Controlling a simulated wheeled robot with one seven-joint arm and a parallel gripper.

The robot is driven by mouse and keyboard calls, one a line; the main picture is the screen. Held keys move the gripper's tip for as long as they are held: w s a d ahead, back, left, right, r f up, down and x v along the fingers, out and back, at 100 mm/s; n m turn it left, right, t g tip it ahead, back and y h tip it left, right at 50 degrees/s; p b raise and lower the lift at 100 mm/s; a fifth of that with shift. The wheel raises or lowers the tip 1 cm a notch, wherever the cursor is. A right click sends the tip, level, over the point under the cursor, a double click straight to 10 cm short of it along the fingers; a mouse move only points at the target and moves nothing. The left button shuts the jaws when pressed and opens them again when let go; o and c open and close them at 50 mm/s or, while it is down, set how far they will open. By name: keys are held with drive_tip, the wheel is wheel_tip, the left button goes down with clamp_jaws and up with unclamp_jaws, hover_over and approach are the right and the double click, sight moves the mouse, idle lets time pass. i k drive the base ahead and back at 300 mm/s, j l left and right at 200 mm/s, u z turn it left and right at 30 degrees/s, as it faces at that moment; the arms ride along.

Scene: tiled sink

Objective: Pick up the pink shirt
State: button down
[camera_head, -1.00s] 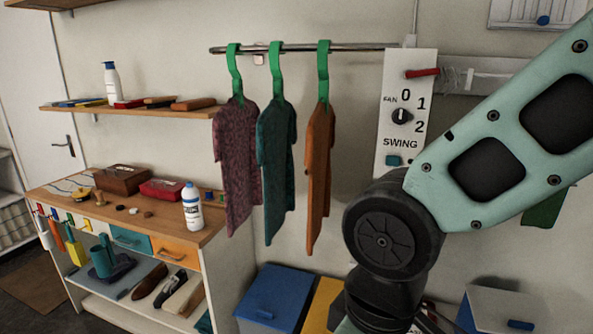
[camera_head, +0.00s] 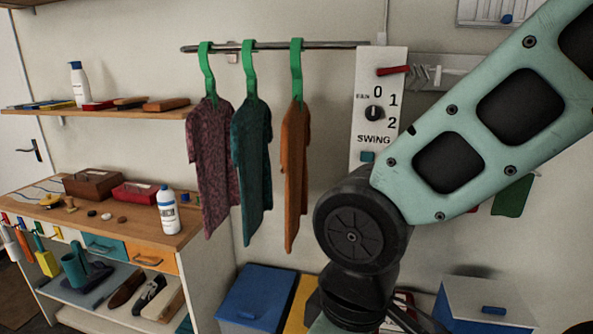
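The pink shirt (camera_head: 213,165), a dusky patterned pink, hangs on a green hanger (camera_head: 207,72) at the left end of the metal rail (camera_head: 330,46). A teal shirt (camera_head: 252,165) hangs just right of it, and an orange shirt (camera_head: 294,170) right of that. My arm crosses the right side of the view and bends down at a black joint right of the shirts. My gripper is out of view below the bottom edge. The arm is apart from the pink shirt in the picture.
A panel with a fan knob (camera_head: 373,113) is on the wall behind my arm. A wall shelf (camera_head: 100,113) and a wooden-topped cabinet (camera_head: 130,235) with a white bottle (camera_head: 167,212) stand left. Blue-lidded (camera_head: 255,297) and yellow boxes (camera_head: 298,305) sit below the shirts.

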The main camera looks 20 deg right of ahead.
sight(208, 128)
drive_tip(key=j+z, duration=0.15)
drive_tip(key=z, duration=0.5)
drive_tip(key=j+z, duration=0.45)
drive_tip(key=j, duration=0.25)
drive_tip(key=j+z, duration=0.4)
drive_tip(key=j, duration=0.3)
